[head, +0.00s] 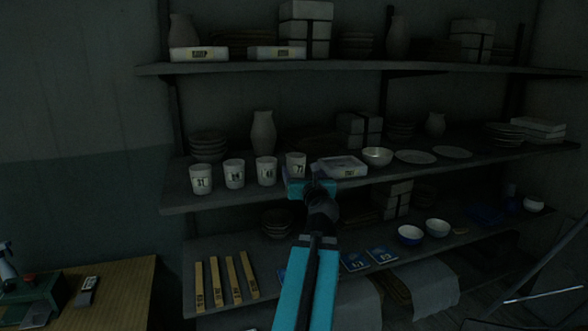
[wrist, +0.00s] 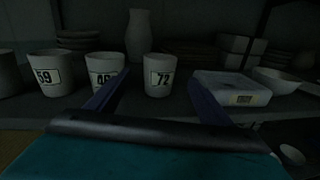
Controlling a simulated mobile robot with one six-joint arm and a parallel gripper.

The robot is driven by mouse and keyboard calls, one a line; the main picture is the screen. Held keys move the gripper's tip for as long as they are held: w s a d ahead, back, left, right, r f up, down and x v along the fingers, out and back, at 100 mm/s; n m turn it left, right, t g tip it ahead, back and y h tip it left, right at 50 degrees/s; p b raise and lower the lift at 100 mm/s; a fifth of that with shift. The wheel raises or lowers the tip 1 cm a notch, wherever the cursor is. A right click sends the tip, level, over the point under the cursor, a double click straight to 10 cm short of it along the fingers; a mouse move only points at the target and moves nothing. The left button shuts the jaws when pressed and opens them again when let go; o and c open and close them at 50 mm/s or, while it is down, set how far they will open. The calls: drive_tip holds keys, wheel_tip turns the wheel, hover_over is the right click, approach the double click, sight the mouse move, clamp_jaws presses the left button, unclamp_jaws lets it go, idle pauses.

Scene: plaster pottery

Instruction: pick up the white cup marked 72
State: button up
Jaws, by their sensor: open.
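The white cup marked 72 (wrist: 159,75) stands upright on the middle shelf, between my open gripper's two fingers in the wrist view and a little beyond them. In the head view the cup (head: 296,163) is the rightmost of a row of white cups, its lower part partly hidden by my gripper (head: 310,184). In the wrist view my gripper (wrist: 158,100) has its fingers spread wide, with nothing between them touching the cup that I can see.
A cup marked 59 (wrist: 58,73) and another numbered cup (wrist: 105,70) stand left of it. A white labelled box (wrist: 232,88) lies close on the right, near the right finger. A tall vase (wrist: 138,36) stands behind. Another shelf (head: 360,66) runs above.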

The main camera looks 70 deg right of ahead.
sight(294, 157)
drive_tip(key=shift+r+p+x, duration=0.2)
drive_tip(key=shift+p+x, duration=0.9)
drive_tip(key=shift+x, duration=1)
drive_tip(key=shift+p+x, duration=0.3)
drive_tip(key=shift+x, duration=1.65)
drive_tip(key=shift+f, duration=0.2)
drive_tip(key=shift+p+x, duration=0.5)
drive_tip(key=shift+x, duration=2.25)
drive_tip(key=shift+r, duration=0.1)
drive_tip(key=c, duration=1.3)
